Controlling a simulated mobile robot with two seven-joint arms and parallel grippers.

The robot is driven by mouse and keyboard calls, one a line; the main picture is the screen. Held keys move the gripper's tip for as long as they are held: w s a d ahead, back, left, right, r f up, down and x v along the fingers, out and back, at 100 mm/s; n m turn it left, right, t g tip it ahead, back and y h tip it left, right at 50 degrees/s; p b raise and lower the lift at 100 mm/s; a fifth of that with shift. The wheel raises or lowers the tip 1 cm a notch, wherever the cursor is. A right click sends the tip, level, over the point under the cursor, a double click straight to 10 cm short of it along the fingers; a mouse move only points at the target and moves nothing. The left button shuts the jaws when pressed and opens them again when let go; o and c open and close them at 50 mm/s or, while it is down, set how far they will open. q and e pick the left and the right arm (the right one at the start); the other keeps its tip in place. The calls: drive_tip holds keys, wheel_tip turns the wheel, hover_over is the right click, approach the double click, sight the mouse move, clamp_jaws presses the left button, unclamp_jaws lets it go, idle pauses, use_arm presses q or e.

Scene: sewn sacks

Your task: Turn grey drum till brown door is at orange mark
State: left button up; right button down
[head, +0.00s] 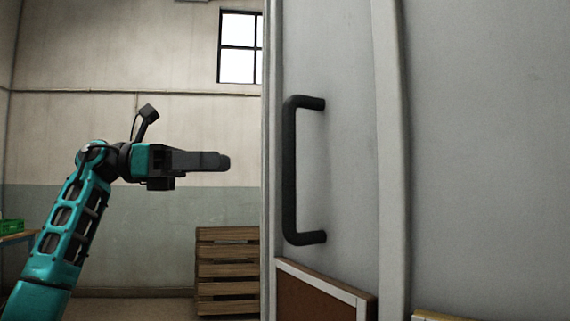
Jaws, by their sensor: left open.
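A large grey surface (480,150) fills the right side of the head view; it looks like part of the grey drum, with paler vertical ribs. A black bar handle (290,170) stands upright on it. Low down is a brown panel (315,298) in a pale frame, cut off by the bottom edge; I cannot tell whether it is the brown door. No orange mark shows. My left gripper (222,162) is open and empty, seen side-on, pointing right. In the picture it is left of the handle and apart from it. My right gripper is out of view.
A stack of wooden pallets (227,270) stands by the back wall. A green crate (11,226) sits on a table at the far left. A yellowish edge (437,316) shows at the bottom right. Some floor is bare left of the pallets.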

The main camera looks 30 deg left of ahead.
use_arm(q)
drive_tip(key=x, duration=1.3)
drive_tip(key=shift+s, duration=0.1)
clamp_jaws()
idle(1.0)
